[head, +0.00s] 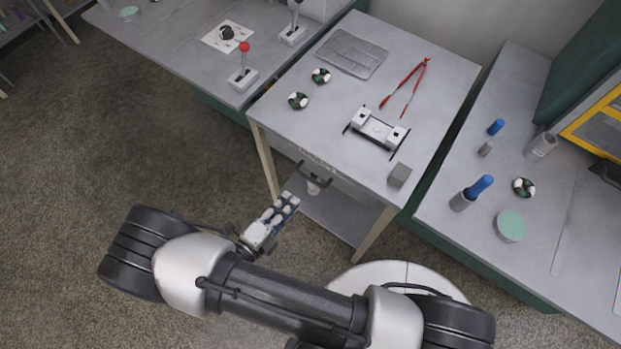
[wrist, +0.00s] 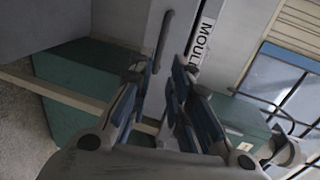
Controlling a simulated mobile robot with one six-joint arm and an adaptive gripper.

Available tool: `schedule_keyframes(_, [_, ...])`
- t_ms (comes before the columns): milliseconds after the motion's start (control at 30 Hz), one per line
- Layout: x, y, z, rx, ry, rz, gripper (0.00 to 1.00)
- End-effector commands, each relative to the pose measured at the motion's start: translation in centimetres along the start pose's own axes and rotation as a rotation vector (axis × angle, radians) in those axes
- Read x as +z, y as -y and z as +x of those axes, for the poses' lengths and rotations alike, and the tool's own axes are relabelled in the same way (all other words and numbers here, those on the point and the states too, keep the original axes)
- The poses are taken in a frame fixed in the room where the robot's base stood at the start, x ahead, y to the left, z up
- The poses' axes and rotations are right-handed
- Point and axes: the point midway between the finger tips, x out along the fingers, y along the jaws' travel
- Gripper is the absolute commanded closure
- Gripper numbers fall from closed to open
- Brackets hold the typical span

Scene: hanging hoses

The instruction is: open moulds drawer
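The moulds drawer (head: 345,182) is in the front of the middle table and looks shut. Its dark bar handle (head: 316,175) stands out from the front and also shows in the wrist view (wrist: 164,40). A white label reading "MOUL…" (wrist: 203,40) is beside the handle in the wrist view, partly cut off by my finger. My gripper (head: 292,198) is just in front of the handle, to its lower left in the head view. In the wrist view its two blue-padded fingers (wrist: 164,68) are apart, with the handle's near end close to the left fingertip. Contact is unclear.
A lower shelf (head: 335,215) is under the drawer. Side benches stand left and right; the floor at left is clear.

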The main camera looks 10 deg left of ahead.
Motion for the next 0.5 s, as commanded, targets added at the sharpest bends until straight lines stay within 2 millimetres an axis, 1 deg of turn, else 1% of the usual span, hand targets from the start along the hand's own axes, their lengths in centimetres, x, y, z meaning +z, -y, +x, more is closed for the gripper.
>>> schedule_keyframes(33, [-0.1, -0.1, 1.3, -0.001, -0.006, 0.001, 0.82])
schedule_keyframes(300, [-0.1, -0.1, 7.1, 0.000, -0.006, 0.003, 0.82])
schedule_keyframes(400, [-0.1, -0.1, 8.8, 0.000, -0.006, 0.002, 0.82])
schedule_keyframes(500, [-0.1, -0.1, 10.1, 0.000, -0.004, 0.002, 0.82])
